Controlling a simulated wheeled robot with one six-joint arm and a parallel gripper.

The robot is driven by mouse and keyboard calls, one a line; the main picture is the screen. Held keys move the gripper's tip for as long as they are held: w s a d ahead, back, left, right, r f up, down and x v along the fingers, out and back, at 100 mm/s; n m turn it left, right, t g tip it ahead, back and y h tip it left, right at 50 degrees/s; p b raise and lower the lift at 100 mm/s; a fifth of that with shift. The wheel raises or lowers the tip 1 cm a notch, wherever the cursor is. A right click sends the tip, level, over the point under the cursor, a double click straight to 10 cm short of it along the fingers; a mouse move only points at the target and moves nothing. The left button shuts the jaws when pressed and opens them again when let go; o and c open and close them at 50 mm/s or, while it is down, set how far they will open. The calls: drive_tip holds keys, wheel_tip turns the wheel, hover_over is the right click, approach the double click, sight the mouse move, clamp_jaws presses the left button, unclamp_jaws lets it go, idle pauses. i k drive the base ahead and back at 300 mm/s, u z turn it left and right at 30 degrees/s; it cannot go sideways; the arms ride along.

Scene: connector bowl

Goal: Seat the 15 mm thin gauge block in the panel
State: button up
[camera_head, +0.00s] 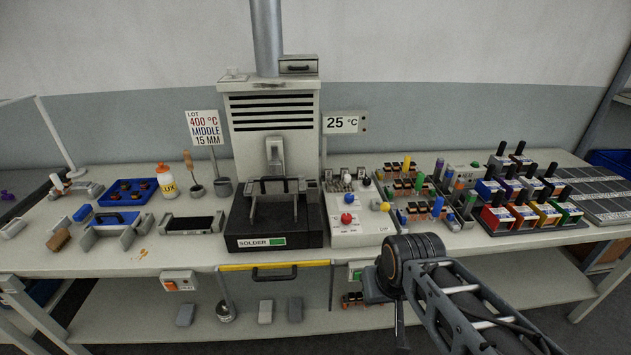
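A light control panel (357,232) with red, blue and yellow knobs stands right of the solder unit. Several small upright pieces with dark tops (345,175) stand at its back edge; they may be gauge blocks, but they are too small to read any size. I cannot pick out the 15 mm thin block. My gripper (387,296) hangs at the end of my arm in front of the bench's front edge, right of and below the panel. It is apart from the panel. Its fingers are seen too poorly to tell open from shut, and I see nothing held.
A sign (205,128) reads LOT 400 °C MIDDLE 15 MM; a display (341,124) reads 25 °C. The solder unit (273,241) stands left of the panel. Connector racks and coloured boxes (525,215) crowd the right. Bare bench lies front right.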

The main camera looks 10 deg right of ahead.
sight(372, 218)
drive_tip(key=u, duration=0.1)
drive_tip(key=i, duration=1)
drive_tip(key=z, duration=0.15)
